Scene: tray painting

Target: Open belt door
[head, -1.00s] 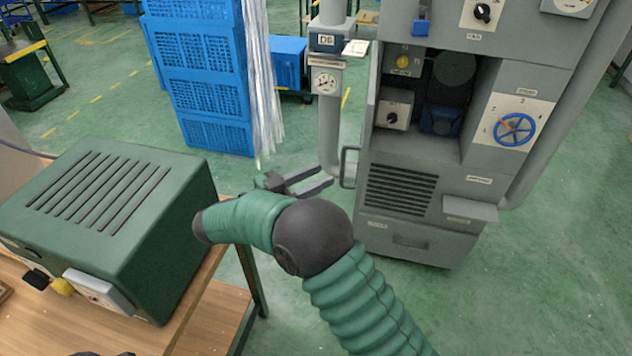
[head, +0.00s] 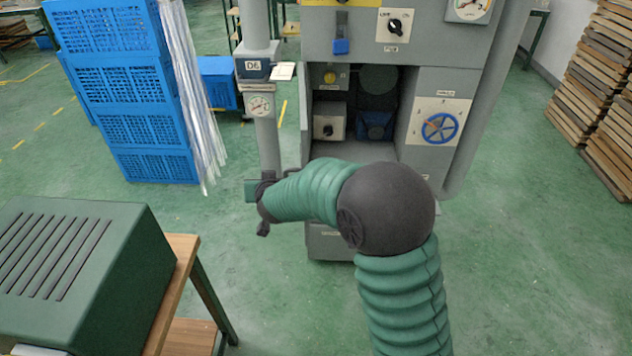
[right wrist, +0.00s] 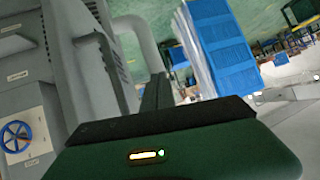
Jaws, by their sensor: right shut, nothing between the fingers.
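The grey machine cabinet (head: 437,85) stands ahead, with an open recess holding a small box with a knob (head: 329,122) and a blue device (head: 374,125). A thin grey door panel (head: 305,125) shows edge-on at the recess's left side. My right arm covers the lower front, and the door handle cannot be made out. My right gripper is beside the cabinet's lower left, its fingers mostly hidden in the head view. In the right wrist view its dark fingers (right wrist: 154,92) are together and empty, close to grey panels; contact cannot be told. My left gripper is not in view.
A green slotted housing (head: 75,265) sits on a wooden bench (head: 182,262) at the left. Blue crates (head: 125,90) with hanging clear strips (head: 200,120) and a gauge post (head: 265,125) stand behind. Green floor is clear at the right, before stacked planks (head: 600,90).

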